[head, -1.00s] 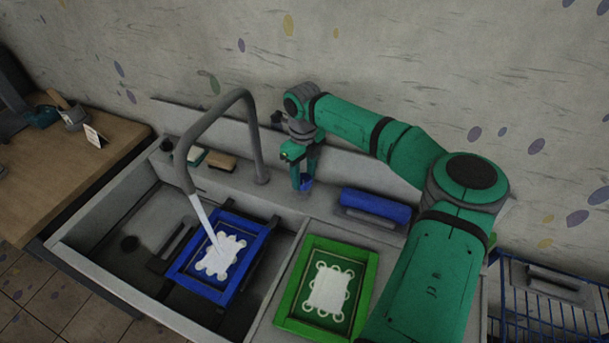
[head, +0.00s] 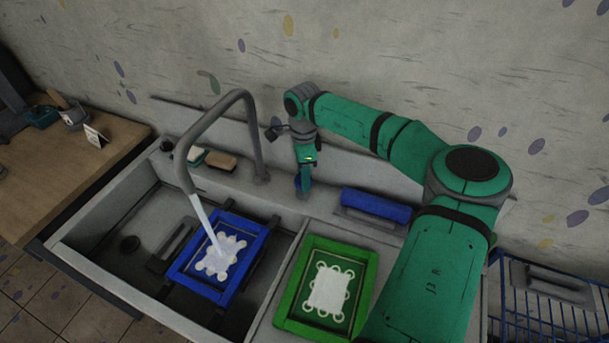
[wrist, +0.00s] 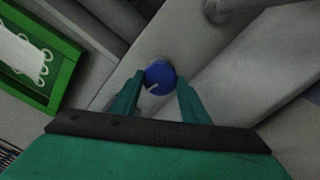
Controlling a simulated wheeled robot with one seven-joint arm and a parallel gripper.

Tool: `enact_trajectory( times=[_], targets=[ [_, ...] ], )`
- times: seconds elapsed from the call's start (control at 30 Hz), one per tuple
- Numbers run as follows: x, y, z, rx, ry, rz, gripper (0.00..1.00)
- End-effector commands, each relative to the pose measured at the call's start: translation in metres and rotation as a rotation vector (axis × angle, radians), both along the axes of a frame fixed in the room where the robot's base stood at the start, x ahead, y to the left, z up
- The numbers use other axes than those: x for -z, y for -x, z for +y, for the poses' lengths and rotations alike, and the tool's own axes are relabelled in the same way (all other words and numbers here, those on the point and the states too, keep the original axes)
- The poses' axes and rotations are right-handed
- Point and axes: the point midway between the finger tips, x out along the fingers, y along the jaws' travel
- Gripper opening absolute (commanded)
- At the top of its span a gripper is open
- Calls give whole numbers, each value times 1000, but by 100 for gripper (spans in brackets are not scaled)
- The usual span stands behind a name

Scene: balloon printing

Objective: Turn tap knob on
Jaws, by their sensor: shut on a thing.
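The blue tap knob (wrist: 160,77) sits on the sink's back ledge, with a white mark on its face pointing to the lower left in the wrist view. My gripper (wrist: 160,84) is shut on the knob, one finger on each side. In the head view my gripper (head: 303,182) points down at the ledge and mostly hides the knob. The grey tap (head: 254,135) arches over the sink, left of my gripper. A white stream of water (head: 205,221) runs from its spout onto the blue-framed screen (head: 243,277) in the basin.
A green-framed screen (head: 353,305) lies on the counter right of the basin. A blue roller-like object (head: 376,205) lies on the ledge close right of my gripper. Sponges or brushes (head: 222,161) lie left of the tap. A blue wire basket (head: 552,319) is at far right.

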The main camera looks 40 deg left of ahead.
Motion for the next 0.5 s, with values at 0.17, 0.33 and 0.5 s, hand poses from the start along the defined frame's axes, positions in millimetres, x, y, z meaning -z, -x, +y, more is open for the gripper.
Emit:
enact_trajectory(
  times=[0.17,0.33,0.5],
  targets=[
    [-3,-4,1,-106,-6,-8,18],
    [-3,-3,0,-176,-6,-7,18],
    [-3,-3,0,-213,-7,-6,18]
  ],
)
